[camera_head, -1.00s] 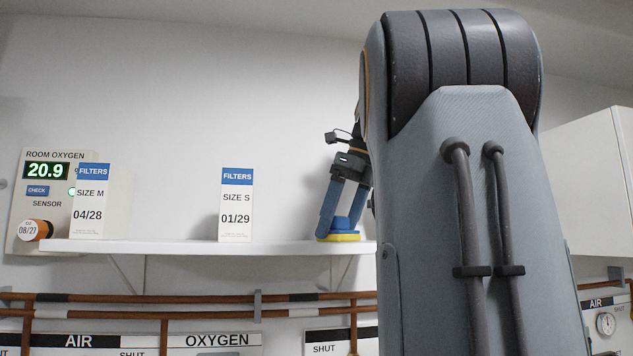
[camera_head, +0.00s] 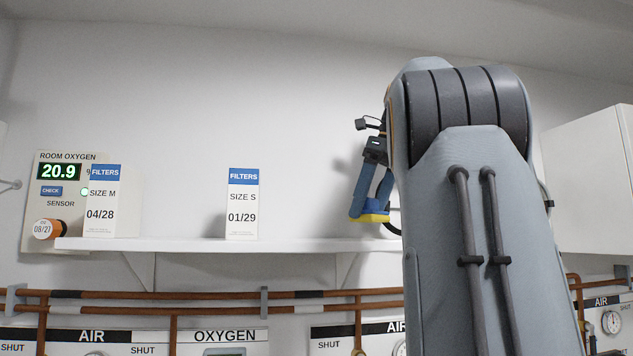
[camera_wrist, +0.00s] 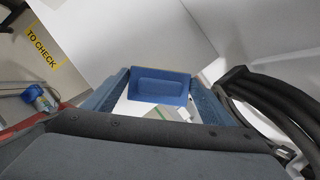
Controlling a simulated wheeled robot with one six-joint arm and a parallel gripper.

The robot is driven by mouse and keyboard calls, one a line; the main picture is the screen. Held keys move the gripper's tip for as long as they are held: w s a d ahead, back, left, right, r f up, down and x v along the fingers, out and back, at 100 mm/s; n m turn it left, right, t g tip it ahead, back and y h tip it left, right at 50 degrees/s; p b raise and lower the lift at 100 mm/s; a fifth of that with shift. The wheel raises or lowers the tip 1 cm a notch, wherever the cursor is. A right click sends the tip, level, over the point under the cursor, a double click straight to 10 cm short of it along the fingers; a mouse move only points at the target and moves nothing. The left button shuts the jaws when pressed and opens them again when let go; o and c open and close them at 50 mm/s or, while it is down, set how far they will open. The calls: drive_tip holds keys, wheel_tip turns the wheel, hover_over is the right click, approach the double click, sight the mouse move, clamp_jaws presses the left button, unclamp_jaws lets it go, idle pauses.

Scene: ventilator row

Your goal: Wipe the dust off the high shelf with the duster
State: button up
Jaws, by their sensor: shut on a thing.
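The high shelf (camera_head: 200,245) is a white board on brackets along the wall in the head view. My gripper (camera_head: 367,205) is shut on the duster (camera_head: 374,217), which has a blue handle and a yellow pad. The duster is tilted and held a little above the right part of the shelf. In the wrist view the duster's blue top (camera_wrist: 160,86) sits between the two blue fingers. No dust can be made out on the shelf. My arm hides the shelf's right end.
Two white filter boxes stand on the shelf, size M (camera_head: 103,202) at the left and size S (camera_head: 243,204) in the middle. An oxygen sensor panel (camera_head: 62,185) is on the wall. Copper pipes (camera_head: 200,298) run below. A white cabinet (camera_head: 590,180) hangs at the right.

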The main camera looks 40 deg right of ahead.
drive_tip(key=shift+w+r, duration=0.1)
drive_tip(key=shift+r, duration=2.1)
